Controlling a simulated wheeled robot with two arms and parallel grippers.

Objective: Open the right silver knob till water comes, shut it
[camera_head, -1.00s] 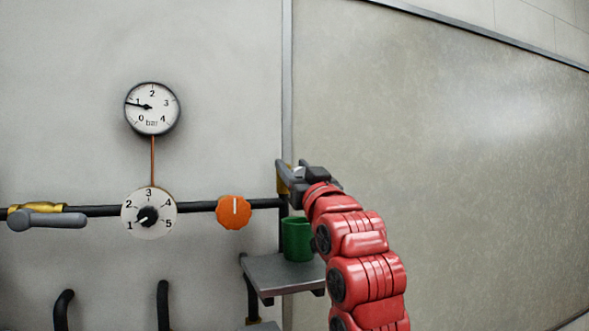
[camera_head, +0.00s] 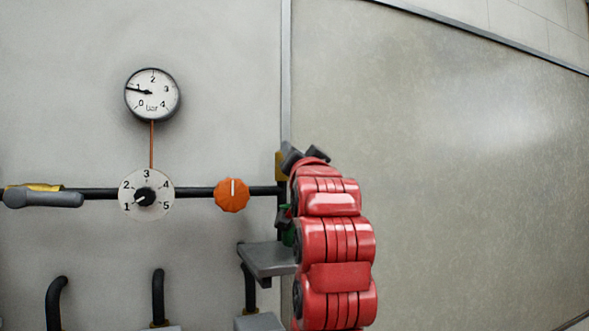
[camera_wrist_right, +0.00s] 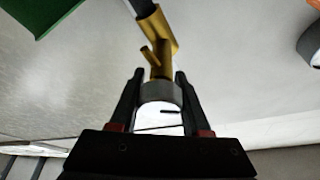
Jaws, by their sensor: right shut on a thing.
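In the right wrist view the silver knob (camera_wrist_right: 160,93) has a grey rim and a pale face with a dark line. It sits on a brass valve (camera_wrist_right: 163,55) with a small side spout. My right gripper (camera_wrist_right: 159,80) has one finger on each side of the knob and is shut on it. In the head view my right gripper (camera_head: 304,155) is at the brass fitting (camera_head: 280,166) on the pipe's right end, and my wrist hides the knob. No water stream shows. My left gripper is out of view.
A green cup (camera_head: 288,235), mostly hidden by my arm, is over a grey shelf (camera_head: 267,259). Left along the pipe are an orange knob (camera_head: 231,196), a numbered dial (camera_head: 146,194) and a grey lever (camera_head: 42,198). A pressure gauge (camera_head: 152,94) reads just under 1.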

